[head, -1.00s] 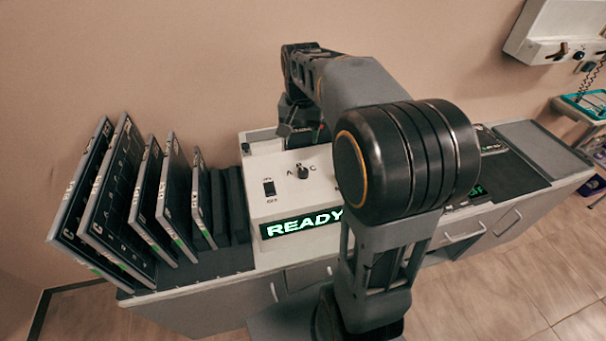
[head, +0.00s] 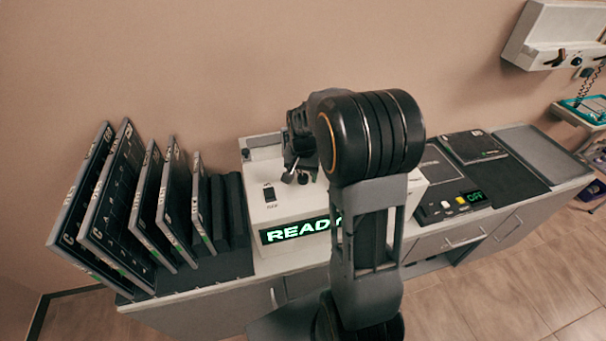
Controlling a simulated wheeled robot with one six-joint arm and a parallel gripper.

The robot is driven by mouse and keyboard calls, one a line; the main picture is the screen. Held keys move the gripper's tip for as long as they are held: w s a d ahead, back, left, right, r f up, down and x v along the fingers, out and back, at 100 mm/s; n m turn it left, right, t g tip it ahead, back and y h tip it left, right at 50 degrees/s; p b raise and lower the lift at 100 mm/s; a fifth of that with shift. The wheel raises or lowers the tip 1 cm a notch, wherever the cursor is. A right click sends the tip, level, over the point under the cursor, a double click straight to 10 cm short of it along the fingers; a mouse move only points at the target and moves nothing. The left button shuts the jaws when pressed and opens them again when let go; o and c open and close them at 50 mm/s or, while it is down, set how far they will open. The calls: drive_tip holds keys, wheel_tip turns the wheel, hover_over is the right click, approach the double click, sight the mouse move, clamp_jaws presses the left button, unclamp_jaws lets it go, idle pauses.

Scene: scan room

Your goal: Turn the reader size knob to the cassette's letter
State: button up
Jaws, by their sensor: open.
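The white reader (head: 300,210) stands on the counter with a lit green "READY" display (head: 295,230) on its front. Its size knob, on the top face, is hidden behind my gripper and arm, so its setting and the letters around it cannot be read. My gripper (head: 296,178) points down over that top face, its fingers apart, at the knob's place. Whether the fingers touch the knob cannot be told. Several dark cassettes (head: 108,200) stand upright in a rack at the left. A flat dark cassette (head: 473,146) lies on the counter at the right; its letter is too small to read.
A panel with buttons and a green "OFF" display (head: 475,197) is to the right. A grey tray (head: 545,150) is at the counter's right end. The wall is close behind.

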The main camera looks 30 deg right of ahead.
drive_tip(key=shift+f, duration=0.3)
drive_tip(key=c, duration=0.9)
